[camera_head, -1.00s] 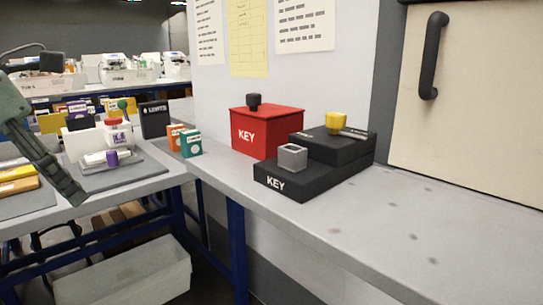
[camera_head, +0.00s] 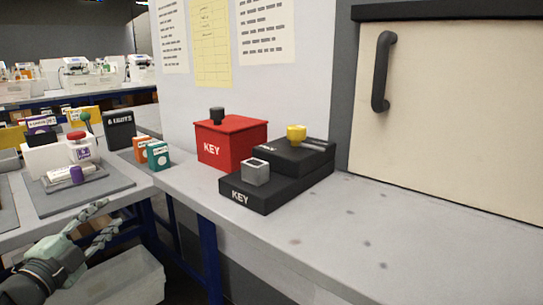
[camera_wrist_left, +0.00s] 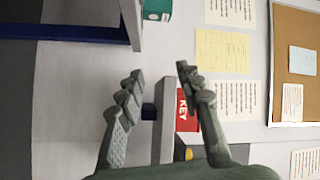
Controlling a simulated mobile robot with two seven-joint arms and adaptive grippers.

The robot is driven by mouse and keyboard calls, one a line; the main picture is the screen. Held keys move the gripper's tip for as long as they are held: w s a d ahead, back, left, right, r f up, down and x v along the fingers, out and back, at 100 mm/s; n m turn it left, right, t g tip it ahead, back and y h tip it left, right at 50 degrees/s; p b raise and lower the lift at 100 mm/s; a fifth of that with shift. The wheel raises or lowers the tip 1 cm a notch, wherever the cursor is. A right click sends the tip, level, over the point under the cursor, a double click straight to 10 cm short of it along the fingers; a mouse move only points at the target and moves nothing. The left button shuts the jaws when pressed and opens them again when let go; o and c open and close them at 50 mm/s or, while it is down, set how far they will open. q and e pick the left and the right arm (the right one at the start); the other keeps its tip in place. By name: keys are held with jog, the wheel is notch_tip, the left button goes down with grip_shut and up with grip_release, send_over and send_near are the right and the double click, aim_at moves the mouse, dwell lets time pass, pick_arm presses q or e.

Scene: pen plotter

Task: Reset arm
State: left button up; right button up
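My left gripper (camera_head: 103,225) is at the lower left of the head view, in front of the left table's edge and above a white bin. Its two fingers are spread apart with nothing between them. In the left wrist view the gripper (camera_wrist_left: 155,85) also shows open and empty, with the bench and the red KEY box (camera_wrist_left: 187,108) beyond it, partly hidden by a finger. My right gripper is not in view.
The grey bench (camera_head: 300,235) holds a red KEY box (camera_head: 230,143), a black KEY block (camera_head: 262,195) with a grey square socket (camera_head: 256,172), and a yellow knob (camera_head: 296,133). Small boxes (camera_head: 157,155) stand behind. A cabinet door (camera_head: 450,120) is at right. The bench front is clear.

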pick_arm(q)
jog(key=s+a+f+n+g+y+p, duration=0.1)
jog(key=s+f+n+g+y, duration=0.3)
jog(key=f, duration=0.8)
jog(key=s+a+f+n+g+y, duration=0.15)
jog(key=s+f+n+g, duration=0.35)
jog(key=f, duration=0.7)
jog(key=s+d+f+n+g+h, duration=0.1)
jog(key=s+d+f+n+g, duration=0.1)
jog(key=s+d+f, duration=0.3)
jog(key=s+d+f+n+g+h, duration=0.1)
jog(key=s+d+f+n+g, duration=0.2)
jog(key=s, duration=1.1)
jog(key=d+f+g, duration=0.1)
jog(key=d+f, duration=0.2)
jog(key=f, duration=0.3)
jog(key=shift+s+f+p, duration=0.2)
jog(key=shift+f+p, duration=0.1)
jog(key=shift+p, duration=0.1)
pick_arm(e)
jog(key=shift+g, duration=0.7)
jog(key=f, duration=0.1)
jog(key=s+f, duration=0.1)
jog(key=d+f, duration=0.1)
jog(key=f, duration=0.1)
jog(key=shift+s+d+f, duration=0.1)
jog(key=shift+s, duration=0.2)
